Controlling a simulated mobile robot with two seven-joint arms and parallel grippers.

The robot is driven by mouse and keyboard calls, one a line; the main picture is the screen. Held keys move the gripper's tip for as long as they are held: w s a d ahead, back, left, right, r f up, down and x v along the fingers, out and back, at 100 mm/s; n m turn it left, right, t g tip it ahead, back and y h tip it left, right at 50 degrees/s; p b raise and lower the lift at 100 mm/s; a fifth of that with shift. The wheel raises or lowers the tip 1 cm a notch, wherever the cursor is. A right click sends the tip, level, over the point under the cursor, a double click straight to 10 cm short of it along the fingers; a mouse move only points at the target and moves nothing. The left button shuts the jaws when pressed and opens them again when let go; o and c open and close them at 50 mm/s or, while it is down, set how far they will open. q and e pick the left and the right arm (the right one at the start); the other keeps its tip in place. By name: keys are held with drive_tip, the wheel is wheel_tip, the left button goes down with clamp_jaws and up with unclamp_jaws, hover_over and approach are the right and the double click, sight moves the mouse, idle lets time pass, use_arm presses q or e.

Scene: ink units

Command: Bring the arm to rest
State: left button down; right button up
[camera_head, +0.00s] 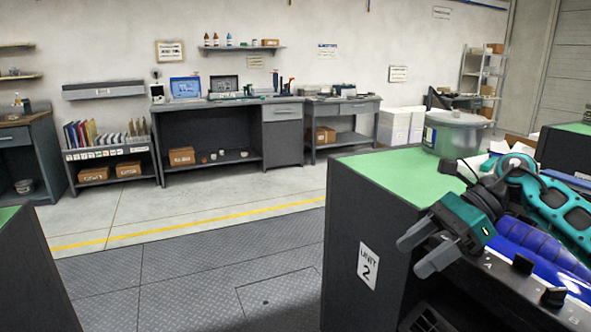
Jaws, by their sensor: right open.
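My right gripper (424,253) is at the right of the head view, at the end of a teal and black arm (545,200). Its two grey fingers point down and to the left. They are apart, with nothing between them. The gripper shows in front of the unit marked "UNIT 2" (350,230), which has a green top (395,175). I cannot tell its exact height above the unit. My left gripper is not in view.
A lidded grey bucket (453,135) stands on the far part of the green top. A blue rounded part (530,250) and black knobs (523,263) lie below the arm. Another dark unit (35,275) is at lower left. The floor (190,270) between is clear. Workbenches (230,135) line the back wall.

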drive_tip(key=s+a+f+m+t+y, duration=0.1)
drive_tip(key=a+f+m+t+y, duration=0.3)
drive_tip(key=a+m, duration=0.4)
drive_tip(key=s+a+f+m+t+y, duration=0.2)
drive_tip(key=a+m+t+y, duration=0.35)
drive_tip(key=m, duration=0.35)
drive_tip(key=s+d+f+m+t+h, duration=0.1)
drive_tip(key=s+d+f+m+h, duration=0.2)
drive_tip(key=m, duration=0.7)
drive_tip(key=s+d+f+m+t+h, duration=0.2)
drive_tip(key=s+d+f+m+h, duration=0.1)
drive_tip(key=f+m+h, duration=0.5)
drive_tip(key=s+d+f+m+t+h, duration=0.2)
drive_tip(key=s+f+m+h, duration=0.3)
drive_tip(key=f+m, duration=0.5)
drive_tip(key=m, duration=0.3)
drive_tip(key=shift+d+f, duration=0.3)
drive_tip(key=shift+d, duration=0.1)
drive_tip(key=s+f+m+g, duration=0.1)
drive_tip(key=s, duration=0.1)
drive_tip(key=s+f+m+g+h, duration=0.1)
drive_tip(key=s+f, duration=0.1)
drive_tip(key=s+d+f+m+g, duration=0.1)
drive_tip(key=s, duration=0.1)
drive_tip(key=shift+s+f+m+h, duration=0.1)
drive_tip(key=shift+f+m+h, duration=0.15)
drive_tip(key=shift+m, duration=0.05)
drive_tip(key=shift+c, duration=0.3)
